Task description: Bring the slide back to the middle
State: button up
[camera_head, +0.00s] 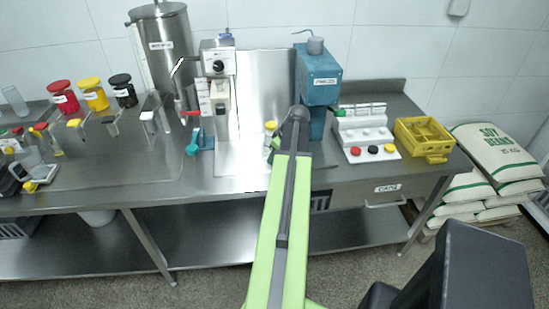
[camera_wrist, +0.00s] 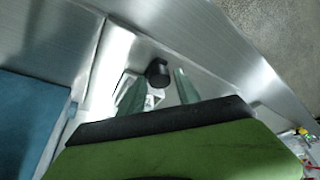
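In the wrist view, the two greenish fingers of my gripper (camera_wrist: 158,88) stand apart. A black round knob (camera_wrist: 158,72) shows between them, with a gap to each finger. A small white block (camera_wrist: 151,101) shows beside the knob, partly covered by the fingers; it may be the slide, but I cannot tell. In the head view, my green arm reaches to the bench in front of the blue machine (camera_head: 319,80) and hides the gripper and the knob. The slide cannot be made out in that view.
A white button panel (camera_head: 366,138) and a yellow crate (camera_head: 424,136) are to the right. A steel tank (camera_head: 163,60) and several coloured jars are to the left. The bench (camera_head: 240,195) has clear front room.

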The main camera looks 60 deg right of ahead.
jog(key=p+v, duration=1.5)
jog(key=v, duration=0.2)
